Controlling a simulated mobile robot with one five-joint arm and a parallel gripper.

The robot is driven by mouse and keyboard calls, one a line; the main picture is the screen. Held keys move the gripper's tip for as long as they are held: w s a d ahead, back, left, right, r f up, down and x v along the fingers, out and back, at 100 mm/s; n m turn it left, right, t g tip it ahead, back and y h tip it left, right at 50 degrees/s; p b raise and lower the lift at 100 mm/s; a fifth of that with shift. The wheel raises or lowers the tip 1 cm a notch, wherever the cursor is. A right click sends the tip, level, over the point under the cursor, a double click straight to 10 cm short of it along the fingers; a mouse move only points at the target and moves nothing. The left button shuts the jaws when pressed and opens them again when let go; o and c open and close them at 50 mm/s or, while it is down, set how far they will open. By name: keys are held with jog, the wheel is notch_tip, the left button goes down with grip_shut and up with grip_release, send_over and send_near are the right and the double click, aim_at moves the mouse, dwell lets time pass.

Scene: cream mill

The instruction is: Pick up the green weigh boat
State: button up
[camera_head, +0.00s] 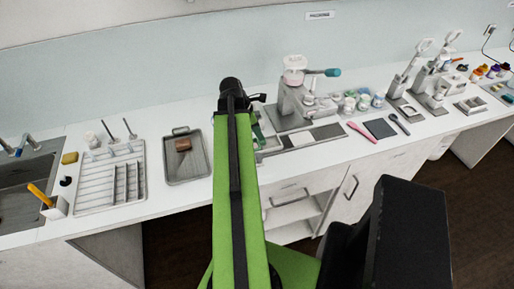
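I cannot make out the green weigh boat for certain. A dark green shape (258,130) shows just right of my arm, partly hidden by it, and I cannot tell what it is. A small green item (508,98) also lies at the far right edge of the counter, too small to identify. My green arm reaches forward over the counter, with its black end (234,92) at the back, left of the mill. The fingers of my gripper cannot be made out, so I cannot see whether they are open or holding anything.
The white counter (330,165) holds a mill (294,90) with several jars (362,101) beside it. A grey tray (186,167) with a brown block (183,145), a drying rack (96,188) and a sink (25,180) are left. A dark pad (380,128) lies right.

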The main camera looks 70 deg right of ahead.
aim_at(255, 144)
jog(key=b+x, duration=0.4)
jog(key=x, duration=0.1)
jog(key=shift+a+f+b, duration=0.25)
jog(key=shift+a+b, duration=0.1)
jog(key=shift+r, duration=0.15)
jog(key=shift+c, duration=0.3)
grip_shut()
